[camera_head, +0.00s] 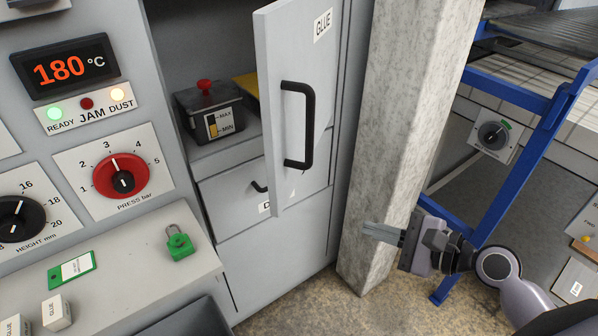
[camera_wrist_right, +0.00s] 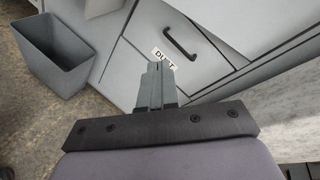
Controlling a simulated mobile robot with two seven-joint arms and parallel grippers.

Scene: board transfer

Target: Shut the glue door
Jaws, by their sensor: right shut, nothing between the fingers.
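The glue door (camera_head: 297,100) is a light grey panel with a GLUE label and a black bar handle (camera_head: 298,125). It stands open, swung out from the cabinet. Behind it, in the open compartment, sits a dark glue pot (camera_head: 209,111) with a red knob and a MAX/MIN gauge. My right gripper (camera_head: 370,231) is shut and empty, in front of the concrete pillar in the head view, lower right of the door and apart from it. In the right wrist view the shut fingers (camera_wrist_right: 154,77) point toward the drawer labelled DUST. My left gripper is not in view.
A concrete pillar (camera_head: 394,120) stands right of the cabinet. A blue-framed conveyor (camera_head: 524,150) is further right. Below the compartment is the dust drawer (camera_wrist_right: 187,62). A grey bin (camera_wrist_right: 56,55) stands on the floor. A green padlock (camera_head: 179,243) lies on the ledge.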

